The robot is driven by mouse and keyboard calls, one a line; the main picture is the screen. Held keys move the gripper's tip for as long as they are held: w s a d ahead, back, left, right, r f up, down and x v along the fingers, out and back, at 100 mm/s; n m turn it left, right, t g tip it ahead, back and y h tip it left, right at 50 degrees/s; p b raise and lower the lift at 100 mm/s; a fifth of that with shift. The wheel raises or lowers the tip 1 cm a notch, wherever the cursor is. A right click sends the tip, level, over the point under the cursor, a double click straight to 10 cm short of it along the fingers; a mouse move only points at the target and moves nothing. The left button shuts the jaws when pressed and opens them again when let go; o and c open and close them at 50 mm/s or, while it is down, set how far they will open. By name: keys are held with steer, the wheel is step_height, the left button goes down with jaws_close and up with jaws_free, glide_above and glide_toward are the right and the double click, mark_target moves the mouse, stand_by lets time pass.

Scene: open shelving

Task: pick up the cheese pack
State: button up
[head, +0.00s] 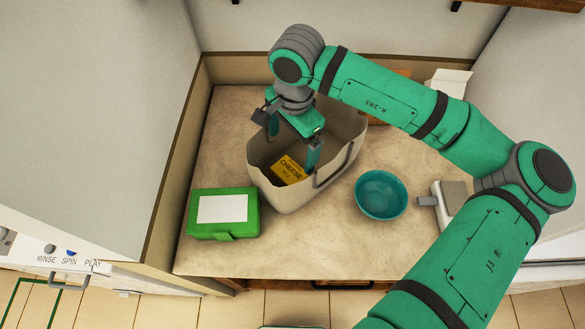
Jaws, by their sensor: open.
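The cheese pack (289,169) is yellow with dark lettering reading "CHEESE". It lies inside a beige basket (290,198) with a grey handle, near the basket's front left part. My gripper (293,155) points down into the basket, just above or beside the pack. Its two fingers are apart, one at the left and one at the right near the pack. I cannot tell whether a finger touches the pack. My arm hides the back part of the basket.
A green box (222,232) with a white label stands left of the basket. A teal bowl (381,195) stands to its right, with a grey and white object (452,200) beyond. A wall closes off the left side. The counter's front strip (310,250) is clear.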

steer(key=n, duration=0.1)
glide_above(294, 169)
steer(key=shift+n+h, duration=0.3)
steer(key=shift+n, duration=0.1)
steer(key=f, duration=0.6)
steer(key=shift+a+f, duration=0.15)
steer(key=shift+a, duration=0.1)
steer(key=shift+d+f, duration=0.2)
steer(key=shift+f, duration=2.55)
steer(key=shift+c, duration=0.3)
steer(key=c, duration=1.2)
steer(key=shift+r, duration=0.1)
